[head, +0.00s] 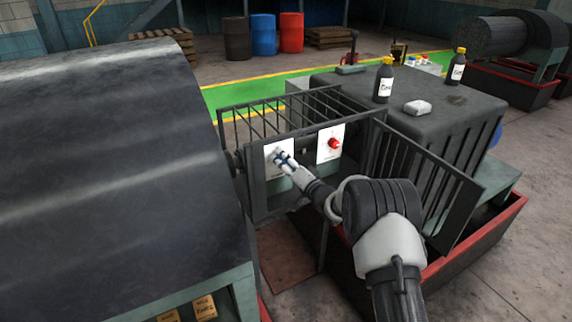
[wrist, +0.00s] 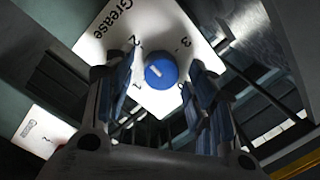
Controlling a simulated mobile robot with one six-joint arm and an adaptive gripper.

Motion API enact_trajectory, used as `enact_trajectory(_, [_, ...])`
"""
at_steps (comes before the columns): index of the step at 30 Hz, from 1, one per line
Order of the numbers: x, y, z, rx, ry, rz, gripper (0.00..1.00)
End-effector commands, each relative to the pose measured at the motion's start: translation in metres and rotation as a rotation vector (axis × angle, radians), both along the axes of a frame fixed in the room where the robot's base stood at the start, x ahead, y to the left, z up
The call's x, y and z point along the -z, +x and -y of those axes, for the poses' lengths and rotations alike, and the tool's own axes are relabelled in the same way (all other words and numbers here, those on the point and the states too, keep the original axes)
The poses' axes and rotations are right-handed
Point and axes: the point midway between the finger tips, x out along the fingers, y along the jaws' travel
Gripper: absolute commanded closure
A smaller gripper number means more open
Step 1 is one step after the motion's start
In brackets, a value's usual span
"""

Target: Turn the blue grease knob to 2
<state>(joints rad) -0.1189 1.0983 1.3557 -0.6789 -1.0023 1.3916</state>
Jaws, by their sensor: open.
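The blue grease knob (wrist: 161,71) sits on a white plate (wrist: 112,30) marked "Grease" with numbers around the knob. A short white mark shows on the knob's left part; I cannot tell exactly which number it points to. In the wrist view my gripper (wrist: 160,78) is open, with one finger on each side of the knob and gaps showing between. In the head view my gripper (head: 281,156) is in front of the left white plate (head: 271,174) and hides most of the knob.
A red knob (head: 333,143) on a second white plate (head: 327,156) is to the right on the same panel. A barred guard gate (head: 432,185) stands open at the right. The large dark drum (head: 100,150) fills the left. Bottles (head: 384,82) stand on the housing behind.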

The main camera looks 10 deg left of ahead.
Motion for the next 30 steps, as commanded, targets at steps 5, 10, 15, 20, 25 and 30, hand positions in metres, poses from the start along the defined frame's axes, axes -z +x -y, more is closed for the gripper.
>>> enact_trajectory(5, [0.0, -0.008, 0.007, 0.001, -0.001, -0.001, 0.5])
enact_trajectory(10, [0.0, -0.031, 0.027, 0.003, -0.001, -0.003, 0.5])
enact_trajectory(15, [0.0, -0.06, 0.05, 0.002, 0.0, -0.002, 0.5])
enact_trajectory(20, [0.0, -0.081, 0.066, 0.001, -0.001, -0.001, 0.5])
enact_trajectory(25, [0.0, -0.092, 0.074, 0.001, 0.0, 0.0, 0.5])
enact_trajectory(30, [0.0, -0.094, 0.075, -0.001, 0.001, 0.001, 0.5])
